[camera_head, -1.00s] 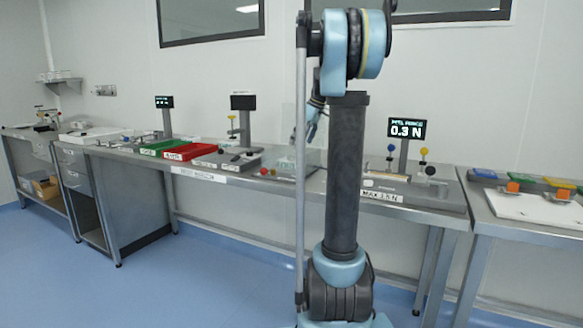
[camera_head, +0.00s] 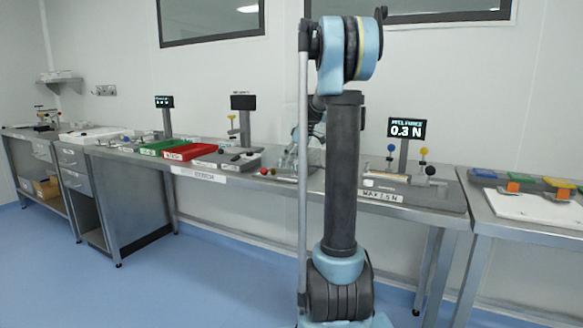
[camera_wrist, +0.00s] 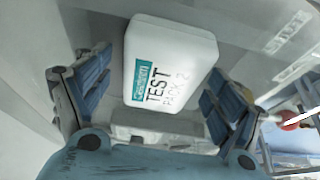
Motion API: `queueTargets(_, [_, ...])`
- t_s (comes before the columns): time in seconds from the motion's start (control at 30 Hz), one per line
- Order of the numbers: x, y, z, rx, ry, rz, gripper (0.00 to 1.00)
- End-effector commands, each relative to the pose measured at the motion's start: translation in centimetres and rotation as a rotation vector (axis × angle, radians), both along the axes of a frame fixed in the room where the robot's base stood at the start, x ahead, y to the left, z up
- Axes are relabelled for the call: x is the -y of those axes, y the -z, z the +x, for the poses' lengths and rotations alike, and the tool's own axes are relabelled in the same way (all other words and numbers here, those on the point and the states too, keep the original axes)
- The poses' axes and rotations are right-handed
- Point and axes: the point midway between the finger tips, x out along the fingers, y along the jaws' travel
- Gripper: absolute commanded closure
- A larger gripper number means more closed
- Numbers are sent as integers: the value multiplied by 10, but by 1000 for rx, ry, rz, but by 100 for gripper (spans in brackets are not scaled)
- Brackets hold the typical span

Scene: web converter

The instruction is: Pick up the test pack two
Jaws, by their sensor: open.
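The test pack two (camera_wrist: 170,60) is a white, rounded box with a teal label and the printed words "TEST PACK 2". It lies between the two blue fingers of my gripper (camera_wrist: 155,92) in the wrist view. The fingers are spread, with a gap on each side of the pack. In the head view my gripper (camera_head: 292,160) is low over the middle of the bench, partly behind my arm. The pack cannot be made out there.
The steel bench (camera_head: 232,181) carries a red tray (camera_head: 190,151) and a green tray (camera_head: 161,147) to the left. A force display (camera_head: 406,129) stands to the right. A red ball-like knob (camera_wrist: 298,119) is right of my gripper in the wrist view.

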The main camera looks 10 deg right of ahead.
Motion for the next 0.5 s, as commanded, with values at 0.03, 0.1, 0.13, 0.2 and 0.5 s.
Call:
queueTargets(0.03, [0,0,0,0,0,0,14])
queueTargets(0.1, [0,0,0,0,0,0,14])
queueTargets(0.13, [0,0,0,0,0,0,14])
queueTargets(0.2, [0,0,0,0,1,0,28])
queueTargets(0.5, [2,0,0,-1,2,0,66])
